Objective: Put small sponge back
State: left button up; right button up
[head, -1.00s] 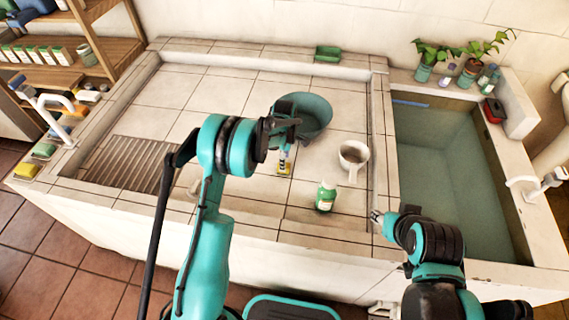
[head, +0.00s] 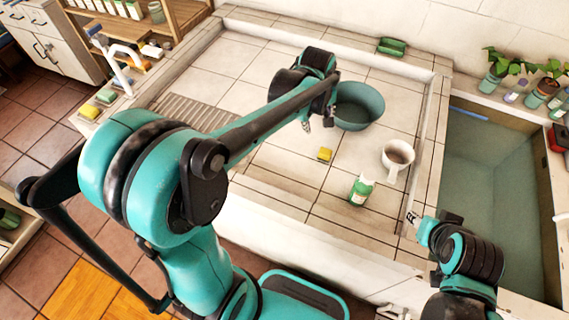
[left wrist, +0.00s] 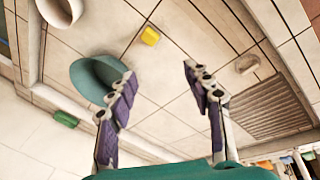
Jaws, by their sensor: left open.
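A small yellow sponge (head: 325,154) lies on the tiled counter, between the teal basin and the green-labelled bottle. It also shows in the left wrist view (left wrist: 150,36), beyond my fingertips. My left gripper (head: 317,122) is above the counter beside the basin, behind and left of the sponge in the head view. Its two fingers stand apart in the left wrist view (left wrist: 160,76), with nothing between them. My right gripper (head: 412,220) is by the counter's front right, near the sink; its finger opening is too small to read.
The teal basin (head: 357,106), a white mug (head: 397,158) and a green-labelled bottle (head: 361,190) stand near the sponge. A green block (head: 392,46) is on the back ledge. More sponges, one yellow (head: 89,111), lie on the left ledge. The sink (head: 495,175) is at right.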

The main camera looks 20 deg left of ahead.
pick_arm(q)
jog(key=s+a+r+m+t, duration=0.1)
jog(key=s+m+t, duration=0.3)
jog(key=s+m, duration=0.6)
jog(key=s+a, duration=0.1)
jog(key=s, duration=0.8)
jog(key=shift+s+a+r, duration=0.15)
jog(key=shift+r, duration=0.15)
